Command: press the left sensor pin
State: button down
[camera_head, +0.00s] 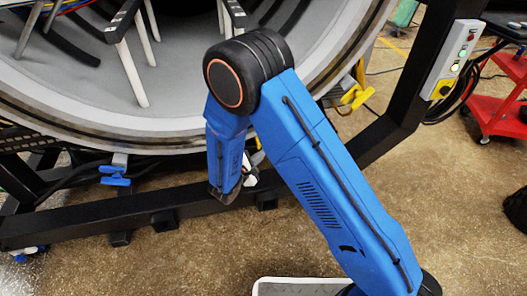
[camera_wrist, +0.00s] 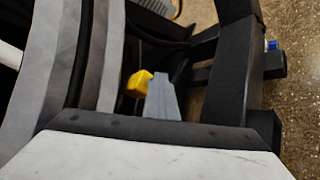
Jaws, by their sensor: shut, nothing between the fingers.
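My gripper (camera_wrist: 161,80) shows in the wrist view as shut grey fingers, with nothing held. A yellow part (camera_wrist: 139,84) is just left of the fingertips; I cannot tell whether they touch. In the head view a bit of yellow (camera_head: 258,157) shows behind my blue forearm, under the furnace ring's lower rim. My fingertips are hidden there. A blue-handled fitting (camera_head: 115,175) hangs under the rim at left, and a yellow-handled fitting (camera_head: 358,93) is at the rim's right. I cannot clearly make out the left sensor pin.
The round grey furnace opening (camera_head: 165,110) fills the upper left, with white rods inside. A black frame beam (camera_head: 110,211) runs below it. A control box with buttons (camera_head: 453,60) is on the right post. A red cart (camera_head: 497,97) stands far right.

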dwell(0.3)
jog(key=shift+s+d, duration=0.25)
jog(key=shift+s, duration=0.8)
jog(key=s+d, duration=0.1)
jog(key=s, duration=0.4)
jog(key=shift+s+d, duration=0.35)
jog(key=shift+s, duration=0.05)
